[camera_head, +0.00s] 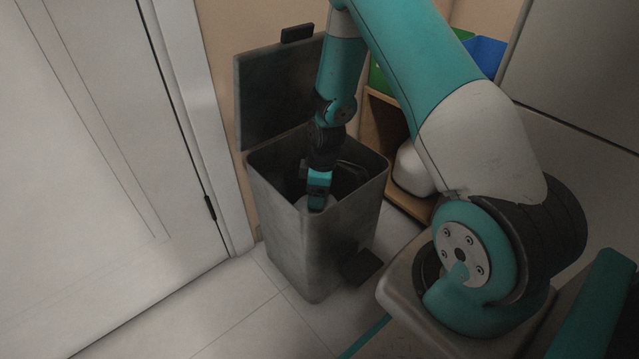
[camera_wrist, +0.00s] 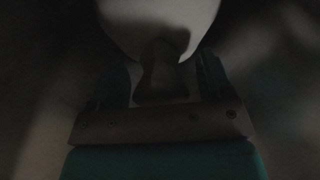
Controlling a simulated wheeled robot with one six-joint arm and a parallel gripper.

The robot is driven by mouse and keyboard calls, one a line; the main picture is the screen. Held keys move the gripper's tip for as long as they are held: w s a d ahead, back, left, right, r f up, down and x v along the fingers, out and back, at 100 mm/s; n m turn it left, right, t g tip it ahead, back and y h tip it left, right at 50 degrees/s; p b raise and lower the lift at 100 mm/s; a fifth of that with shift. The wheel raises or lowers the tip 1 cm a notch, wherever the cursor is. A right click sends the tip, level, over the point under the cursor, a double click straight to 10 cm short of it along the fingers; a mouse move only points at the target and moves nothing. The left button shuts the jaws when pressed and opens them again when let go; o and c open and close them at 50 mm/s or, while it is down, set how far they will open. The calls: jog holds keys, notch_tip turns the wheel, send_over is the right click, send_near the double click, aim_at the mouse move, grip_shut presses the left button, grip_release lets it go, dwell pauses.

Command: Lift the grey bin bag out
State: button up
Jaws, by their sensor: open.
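A grey metal bin (camera_head: 310,250) stands on the floor with its lid (camera_head: 282,95) raised at the back. My gripper (camera_head: 317,200) reaches down into the bin's mouth. In the dark wrist view my gripper (camera_wrist: 163,75) is open, with one finger on each side. A pale rounded bulge, which looks like the grey bin bag (camera_wrist: 160,22), shows at the top of that view. Its narrow darker neck lies between the fingers. I cannot tell whether the fingers touch it. In the head view most of the bag is hidden by the bin wall and my gripper.
A white door (camera_head: 100,160) is at the left, close to the bin. A wooden shelf (camera_head: 408,205) with a white rounded item (camera_head: 413,170) and green and blue boxes (camera_head: 487,53) stands behind at the right. A black pedal (camera_head: 360,268) juts from the bin's front. Tiled floor lies in front.

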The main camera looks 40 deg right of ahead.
jog(key=shift+f, duration=0.55)
grip_shut()
notch_tip(320, 180, up, 21)
jog(key=p, duration=1.9)
jog(key=shift+r, duration=0.15)
jog(key=shift+w, duration=0.1)
notch_tip(320, 180, up, 21)
jog(key=p, duration=1.8)
